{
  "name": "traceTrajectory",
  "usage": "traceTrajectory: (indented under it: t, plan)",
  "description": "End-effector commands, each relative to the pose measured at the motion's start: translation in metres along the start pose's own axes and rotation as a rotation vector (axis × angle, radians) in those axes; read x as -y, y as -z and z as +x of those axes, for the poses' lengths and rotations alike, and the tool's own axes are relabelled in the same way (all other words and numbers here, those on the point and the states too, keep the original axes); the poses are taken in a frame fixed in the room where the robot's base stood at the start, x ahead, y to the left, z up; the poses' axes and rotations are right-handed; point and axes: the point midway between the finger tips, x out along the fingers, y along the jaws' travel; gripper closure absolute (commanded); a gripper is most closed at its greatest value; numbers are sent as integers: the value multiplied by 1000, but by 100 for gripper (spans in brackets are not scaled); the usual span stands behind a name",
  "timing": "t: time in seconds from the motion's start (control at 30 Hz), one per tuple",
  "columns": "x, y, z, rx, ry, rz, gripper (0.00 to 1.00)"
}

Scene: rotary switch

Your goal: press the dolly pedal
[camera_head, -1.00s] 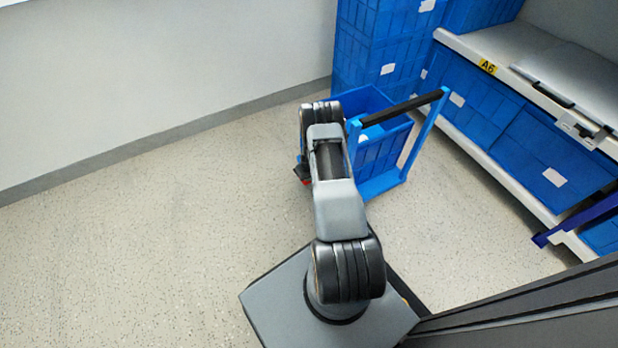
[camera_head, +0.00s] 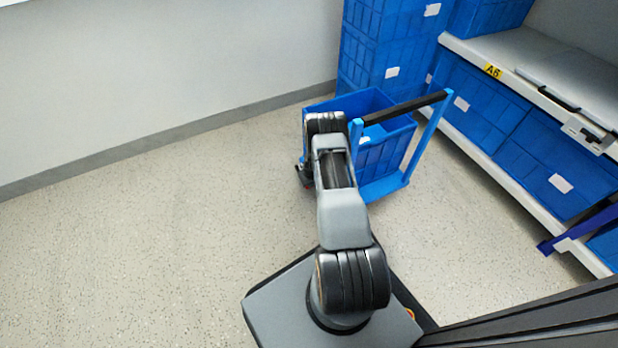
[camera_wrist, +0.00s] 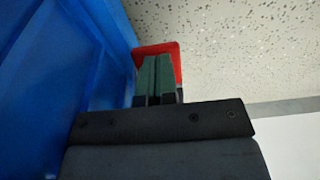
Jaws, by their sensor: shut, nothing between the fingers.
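The blue dolly (camera_head: 384,190) with a black push bar carries a blue crate (camera_head: 390,152) and stands just beyond my arm in the head view. Its red pedal (camera_wrist: 171,50) shows in the wrist view beside the blue side of the dolly or crate (camera_wrist: 75,75). My gripper (camera_wrist: 158,62) is shut and empty, its green-grey fingertips in front of the pedal and covering part of it. I cannot tell whether they touch it. In the head view my arm hides the gripper and nearly all of the pedal.
Stacked blue crates (camera_head: 388,40) stand behind the dolly by the wall. A white shelf (camera_head: 505,165) labelled A6, with more blue crates, is on the right. A dark blue bar (camera_head: 580,228) juts out at the lower right. The speckled floor (camera_head: 180,230) on the left is clear.

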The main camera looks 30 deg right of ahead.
Motion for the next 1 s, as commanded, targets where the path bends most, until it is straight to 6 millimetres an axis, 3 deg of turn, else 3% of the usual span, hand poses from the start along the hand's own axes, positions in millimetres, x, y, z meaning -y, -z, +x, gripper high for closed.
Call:
traceTrajectory:
  t: [0.77,1.0]
  plan:
    - [-2,-2,2,-1,-1,3,100]
    - [0,-1,-27,-1,-1,1,100]
